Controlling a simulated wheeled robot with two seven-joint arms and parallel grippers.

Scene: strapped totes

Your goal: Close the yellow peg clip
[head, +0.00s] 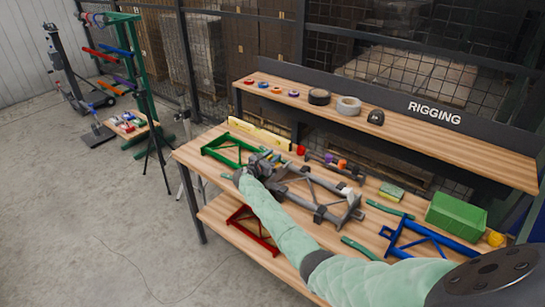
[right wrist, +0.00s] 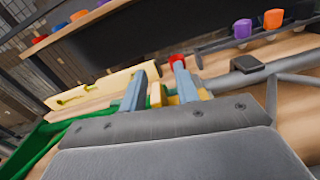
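My right gripper (head: 264,163) is over the back left of the workbench, beside the grey frame (head: 325,192). In the right wrist view its two fingers (right wrist: 160,82) stand apart. Small yellow pieces (right wrist: 172,99) and a green piece (right wrist: 155,95) show low between and beside the fingers. I cannot tell which of these is the peg clip, or whether the fingers touch them. A long pale yellow bar (head: 259,134) lies at the bench's back edge; it also shows in the right wrist view (right wrist: 95,92). My left gripper is out of view.
A green frame (head: 228,149) lies left of my gripper, a blue frame (head: 425,241) at the right. A green bin (head: 456,216) stands at the right end. A raised shelf (head: 420,142) holds tape rolls. A red frame (head: 254,229) lies on the lower shelf.

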